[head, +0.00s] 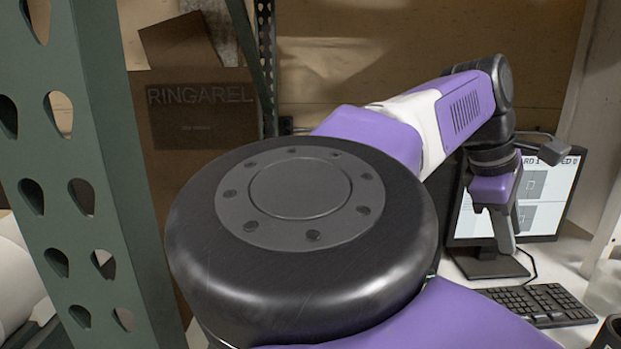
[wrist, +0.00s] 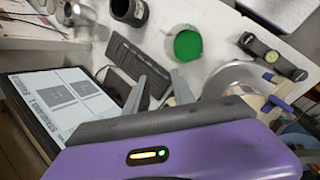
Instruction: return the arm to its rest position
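My purple arm reaches across the head view from the bottom middle to the upper right, then bends down. My gripper (head: 508,240) hangs at its end in front of the monitor, with the fingers pointing down. In the wrist view my gripper (wrist: 159,82) shows two grey fingers standing apart, with nothing held between them. The gripper looks open and empty, above the white worktop beside the keyboard.
A monitor (head: 545,215) and keyboard (head: 541,304) stand close to my gripper. A perforated green rack post (head: 85,240) rises at left, before a brown box (head: 200,130). The wrist view shows a green-filled container (wrist: 187,46), a black cup (wrist: 130,12) and a metal vessel (wrist: 230,78).

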